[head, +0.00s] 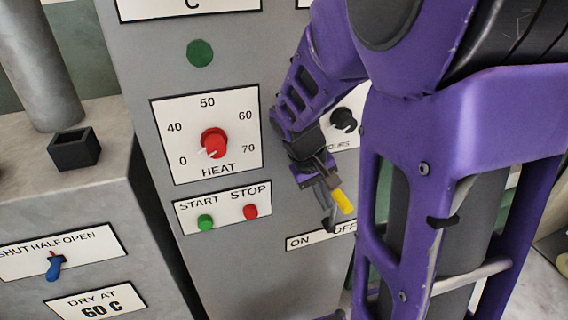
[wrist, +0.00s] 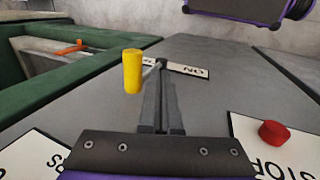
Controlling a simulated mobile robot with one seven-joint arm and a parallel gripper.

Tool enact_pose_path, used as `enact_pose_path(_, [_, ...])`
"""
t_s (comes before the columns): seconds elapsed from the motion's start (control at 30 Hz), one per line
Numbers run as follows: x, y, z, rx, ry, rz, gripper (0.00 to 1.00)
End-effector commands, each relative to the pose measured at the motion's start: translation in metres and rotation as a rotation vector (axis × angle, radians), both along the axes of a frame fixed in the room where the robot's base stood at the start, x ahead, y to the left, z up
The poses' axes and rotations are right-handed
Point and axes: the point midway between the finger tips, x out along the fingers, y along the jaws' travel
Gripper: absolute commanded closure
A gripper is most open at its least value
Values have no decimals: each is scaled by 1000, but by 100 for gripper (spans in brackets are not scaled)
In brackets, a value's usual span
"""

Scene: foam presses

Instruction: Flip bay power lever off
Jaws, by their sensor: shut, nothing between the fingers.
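The bay power lever has a yellow handle (head: 342,202) on a thin stem above the ON/OFF label (head: 298,242) on the grey panel. The handle leans right, toward the OFF side. In the wrist view the yellow handle (wrist: 132,70) stands left of my fingers, and the ON word (wrist: 188,70) lies to the right of the stem's foot. My gripper (head: 326,203) is shut and empty, just left of the handle, on the ON side. I cannot tell whether the fingers touch the lever. My fingers (wrist: 161,82) hide part of the label in the wrist view.
The heat dial (head: 214,143), the green START button (head: 205,222) and the red STOP button (head: 250,211) are left of my gripper. STOP also shows in the wrist view (wrist: 274,133). A dark hours knob (head: 344,120) is above. A blue lever (head: 54,266) is on the left machine.

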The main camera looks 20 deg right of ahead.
Motion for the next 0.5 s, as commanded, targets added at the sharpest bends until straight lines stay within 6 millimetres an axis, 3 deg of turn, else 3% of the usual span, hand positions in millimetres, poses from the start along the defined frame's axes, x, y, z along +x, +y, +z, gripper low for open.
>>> enact_pose_path(0.2, [1, -14, -1, 0, 1, 2, 100])
enact_pose_path(0.5, [1, -15, -1, 1, 1, 2, 100])
